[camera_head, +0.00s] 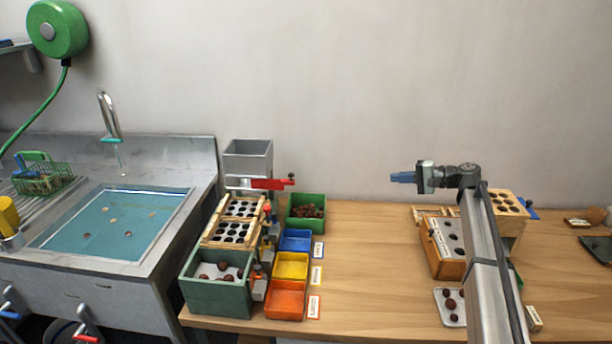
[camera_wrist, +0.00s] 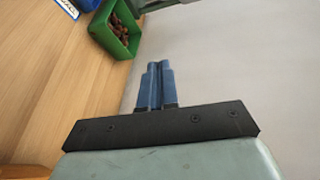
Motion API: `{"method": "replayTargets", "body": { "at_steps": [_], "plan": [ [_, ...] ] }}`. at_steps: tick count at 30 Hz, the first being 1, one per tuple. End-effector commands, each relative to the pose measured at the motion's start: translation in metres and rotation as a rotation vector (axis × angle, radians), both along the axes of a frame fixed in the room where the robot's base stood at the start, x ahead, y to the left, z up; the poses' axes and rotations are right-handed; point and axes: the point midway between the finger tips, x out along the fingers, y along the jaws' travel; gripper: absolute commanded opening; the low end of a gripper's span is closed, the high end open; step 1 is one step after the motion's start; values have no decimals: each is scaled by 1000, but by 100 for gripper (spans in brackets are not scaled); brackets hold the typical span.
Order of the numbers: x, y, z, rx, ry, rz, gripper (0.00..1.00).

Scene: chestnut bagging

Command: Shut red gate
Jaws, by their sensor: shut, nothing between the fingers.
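The red gate (camera_head: 268,184) is a flat red piece under the grey hopper (camera_head: 248,158) at the back of the sorting stand. It juts out to the right, and a small red end piece shows at its right tip. My gripper (camera_head: 402,177) is well to the right of the gate, at about the same height in the picture, pointing left, apart from everything. Its blue fingers are together and empty, as the wrist view (camera_wrist: 158,72) also shows. I cannot make out the red gate in the wrist view.
Below the gate are wooden hole trays (camera_head: 238,222), a green bin of chestnuts (camera_head: 306,212), and blue, yellow and orange bins (camera_head: 290,266). A sink (camera_head: 115,225) is at left. Wooden boxes (camera_head: 443,247) stand beside my arm. The table between is clear.

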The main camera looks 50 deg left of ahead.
Motion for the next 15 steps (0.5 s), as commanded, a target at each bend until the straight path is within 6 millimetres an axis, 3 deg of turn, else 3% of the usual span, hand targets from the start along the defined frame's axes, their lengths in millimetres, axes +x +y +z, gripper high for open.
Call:
{"method": "replayTargets", "body": {
  "at_steps": [1,6,9,15],
  "plan": [
    [-19,26,1,15,-9,45,0],
    [-74,86,4,69,-36,160,0],
    [-97,109,5,91,-46,206,0],
    [-119,128,6,111,-54,245,0]
  ]
}}
